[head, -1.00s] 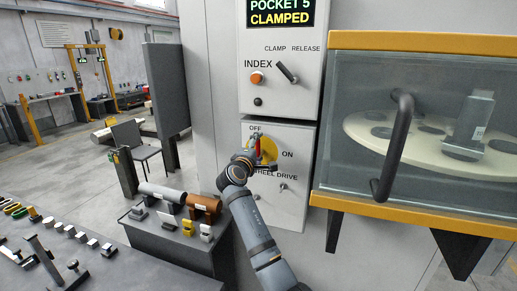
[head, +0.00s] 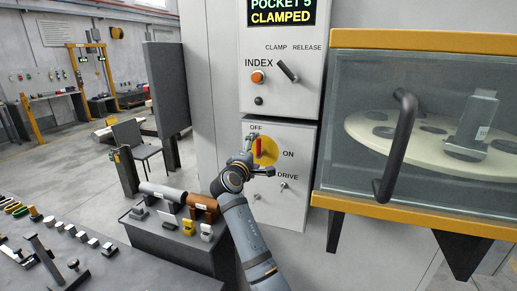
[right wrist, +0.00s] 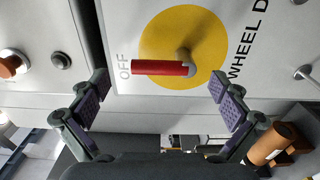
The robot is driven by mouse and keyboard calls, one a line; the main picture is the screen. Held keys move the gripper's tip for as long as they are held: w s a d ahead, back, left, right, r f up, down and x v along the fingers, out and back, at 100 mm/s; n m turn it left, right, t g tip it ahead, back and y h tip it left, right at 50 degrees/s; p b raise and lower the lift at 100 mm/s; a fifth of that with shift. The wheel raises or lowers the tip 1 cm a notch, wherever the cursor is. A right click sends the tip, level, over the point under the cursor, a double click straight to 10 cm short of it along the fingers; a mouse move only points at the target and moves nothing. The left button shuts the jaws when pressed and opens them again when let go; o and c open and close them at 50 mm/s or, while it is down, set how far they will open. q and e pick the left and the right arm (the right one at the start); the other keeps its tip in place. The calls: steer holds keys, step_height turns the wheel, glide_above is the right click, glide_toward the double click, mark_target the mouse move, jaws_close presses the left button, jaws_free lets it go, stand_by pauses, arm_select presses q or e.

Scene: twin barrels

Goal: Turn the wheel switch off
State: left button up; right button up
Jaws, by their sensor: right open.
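The wheel switch is a red handle (head: 258,147) on a yellow disc (head: 268,149), on the lower grey panel marked OFF, ON and WHEEL DRIVE. The handle points up at OFF. In the right wrist view the red handle (right wrist: 160,67) lies across the yellow disc (right wrist: 205,35) with its free end by the OFF label. My right gripper (head: 258,156) is in front of the switch, open and empty. Its fingertips (right wrist: 160,84) are spread on either side of the handle, apart from it. My left gripper is not in view.
The upper panel has an orange INDEX button (head: 257,77) and a black CLAMP/RELEASE lever (head: 288,71). A glass-fronted case with a black door handle (head: 398,145) projects at the right. A dark stand (head: 170,238) with small parts is below left.

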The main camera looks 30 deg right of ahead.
steer(key=v, duration=0.4)
steer(key=shift+s+a+r, duration=0.15)
steer(key=shift+s, duration=0.05)
